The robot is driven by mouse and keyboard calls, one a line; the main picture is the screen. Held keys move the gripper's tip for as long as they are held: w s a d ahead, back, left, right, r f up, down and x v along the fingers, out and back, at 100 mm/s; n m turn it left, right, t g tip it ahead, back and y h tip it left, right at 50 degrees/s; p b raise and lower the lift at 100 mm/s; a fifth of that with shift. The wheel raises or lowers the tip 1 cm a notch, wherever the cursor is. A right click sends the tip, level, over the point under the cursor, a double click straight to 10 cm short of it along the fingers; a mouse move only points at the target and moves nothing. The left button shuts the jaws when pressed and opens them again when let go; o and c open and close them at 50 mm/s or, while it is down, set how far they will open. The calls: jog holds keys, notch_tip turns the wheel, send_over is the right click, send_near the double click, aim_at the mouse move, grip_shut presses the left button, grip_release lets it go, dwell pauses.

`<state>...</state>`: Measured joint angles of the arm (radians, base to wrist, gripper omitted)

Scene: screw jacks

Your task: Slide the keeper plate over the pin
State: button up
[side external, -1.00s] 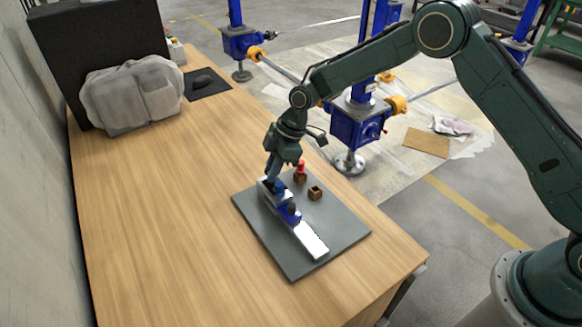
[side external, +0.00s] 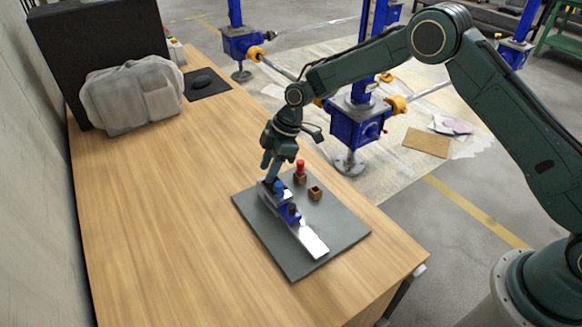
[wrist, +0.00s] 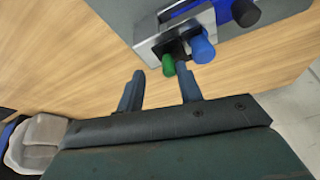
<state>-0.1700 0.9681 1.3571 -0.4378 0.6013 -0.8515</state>
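In the wrist view, a small dark plate with a green knob (wrist: 168,64) sits at the near end of a silver-and-blue fixture; it looks like the keeper plate. A blue pin (wrist: 202,48) stands right beside the knob, and I cannot tell how far the plate reaches around it. The blue pin also shows in the side view (side external: 278,187). My gripper (side external: 267,171) is just above that end of the fixture. In the wrist view its fingers (wrist: 159,85) are apart with nothing clamped between them, and the green knob is just beyond the fingertips.
The fixture's silver bar (side external: 311,241) lies on a grey mat (side external: 325,215), with a black knob (wrist: 245,13) on its blue block. A red-topped peg (side external: 300,167) stands in a brown block beside an empty brown block (side external: 315,192).

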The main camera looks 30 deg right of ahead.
jog(key=shift+w, duration=0.7)
jog(key=v, duration=1.4)
jog(key=s+d+r+m+t, duration=0.1)
jog(key=s+d+r+m, duration=0.1)
jog(key=s+r, duration=0.4)
jog(key=s+d+r+m+t+h, duration=0.1)
jog(key=s+d+r+m, duration=0.2)
jog(key=s+r, duration=0.3)
jog(key=shift+d+r+h, duration=0.3)
jog(key=shift+d+r, duration=0.05)
jog(key=shift+r, duration=0.55)
jog(key=w+a+f+n+g, duration=0.1)
jog(key=w+a+f+n, duration=0.1)
jog(key=w+f, duration=0.3)
jog(key=w+a+f+n+g+y, duration=0.1)
jog(key=w+a+f+n, duration=0.2)
jog(key=w+f, duration=0.3)
notch_tip(320, 180, down, 3)
jog(key=shift+a+f+y, duration=0.1)
jog(key=shift+a+y, duration=0.2)
jog(key=shift+a, duration=0.1)
